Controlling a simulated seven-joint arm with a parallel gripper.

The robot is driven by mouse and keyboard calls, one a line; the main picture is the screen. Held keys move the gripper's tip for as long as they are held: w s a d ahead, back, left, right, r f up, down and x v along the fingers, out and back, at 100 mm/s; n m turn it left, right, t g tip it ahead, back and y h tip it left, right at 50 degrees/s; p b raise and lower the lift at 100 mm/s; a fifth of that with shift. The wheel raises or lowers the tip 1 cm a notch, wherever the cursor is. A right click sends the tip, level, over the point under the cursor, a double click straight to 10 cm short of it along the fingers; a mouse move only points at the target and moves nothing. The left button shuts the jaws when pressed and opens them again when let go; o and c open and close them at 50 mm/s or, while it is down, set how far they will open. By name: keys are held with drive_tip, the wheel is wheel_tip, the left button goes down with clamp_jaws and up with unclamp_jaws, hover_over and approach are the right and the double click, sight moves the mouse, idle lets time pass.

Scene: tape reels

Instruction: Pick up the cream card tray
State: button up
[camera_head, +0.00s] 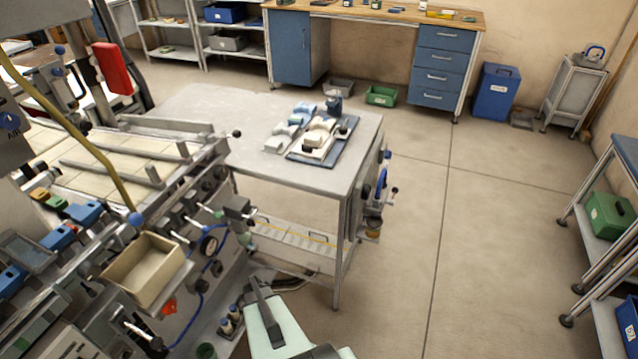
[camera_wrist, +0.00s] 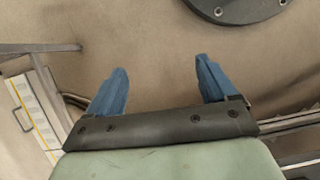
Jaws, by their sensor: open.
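The cream card tray (camera_head: 146,270) is an open, shallow box. In the head view it sits at the lower left, on the front edge of the machine, and looks empty inside. My gripper shows in the wrist view (camera_wrist: 157,85) with two blue fingers spread apart and nothing between them. In the head view, my pale green arm end (camera_head: 275,325) is at the bottom middle, to the right of the tray and apart from it. The fingertips cannot be made out there. The tray is not visible in the wrist view, which faces bare floor.
The machine (camera_head: 60,300) around the tray has knobs, a gauge (camera_head: 209,245) and blue hoses. A grey table (camera_head: 200,105) behind holds a dark board with cream and blue parts. A yellow cable (camera_head: 75,135) hangs over the machine's left side.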

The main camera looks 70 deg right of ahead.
drive_tip(key=s+d, duration=0.8)
drive_tip(key=d, duration=0.2)
drive_tip(key=s+d, duration=0.7)
drive_tip(key=d, duration=0.4)
drive_tip(key=s+d+r+g, duration=0.1)
drive_tip(key=s+d, duration=0.5)
drive_tip(key=s, duration=0.6)
drive_tip(key=s+d+r, duration=0.1)
drive_tip(key=s+d, duration=0.4)
drive_tip(key=s, duration=0.7)
drive_tip(key=s+d+r+g+h, duration=0.15)
drive_tip(key=s+d+r, duration=0.25)
drive_tip(key=d+r, duration=0.5)
drive_tip(key=w+d+r+g+h, duration=0.1)
drive_tip(key=w+d+r, duration=0.25)
drive_tip(key=r, duration=0.55)
drive_tip(key=w+d+r+h, duration=0.1)
drive_tip(key=w+d+r, duration=0.1)
drive_tip(key=d+r, duration=0.5)
wheel_tip(320, 180, up, 37)
drive_tip(key=m+t+h, duration=0.2)
drive_tip(key=m+t, duration=0.6)
drive_tip(key=m, duration=0.9)
hover_over(312, 138)
drive_tip(key=a, duration=0.6)
drive_tip(key=shift+x, duration=6.95)
drive_tip(key=shift+a, duration=0.1)
